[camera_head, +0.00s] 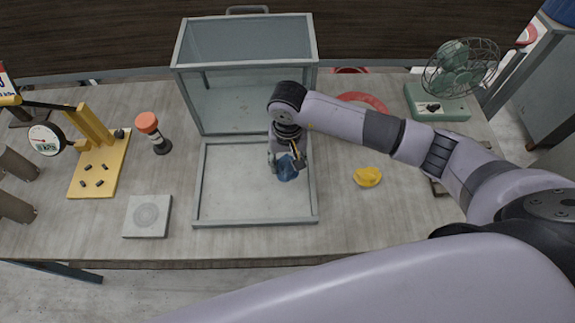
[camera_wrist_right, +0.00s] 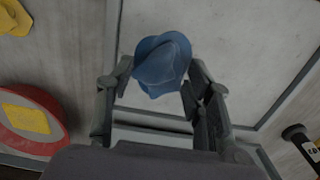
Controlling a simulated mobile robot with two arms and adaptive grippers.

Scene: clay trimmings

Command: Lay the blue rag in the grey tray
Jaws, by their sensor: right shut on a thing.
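The blue rag (camera_head: 287,170) is bunched between the fingers of my right gripper (camera_head: 286,160). In the right wrist view the rag (camera_wrist_right: 162,65) sits between the fingertips (camera_wrist_right: 160,82), and the gripper is shut on it. The grey tray (camera_head: 255,224) is a flat, pale panel with a low grey rim, in front of the glass case. The rag hangs over the right part of the tray, inside its rim. I cannot tell whether the rag touches the tray floor. My left gripper is not in view.
The glass case (camera_head: 245,45) stands behind the tray. A yellow lump (camera_head: 367,177) lies to the right, and a green fan (camera_head: 453,80) stands at the back right. A grey square slab (camera_head: 147,216) and an orange-topped object (camera_head: 152,130) are left of the tray.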

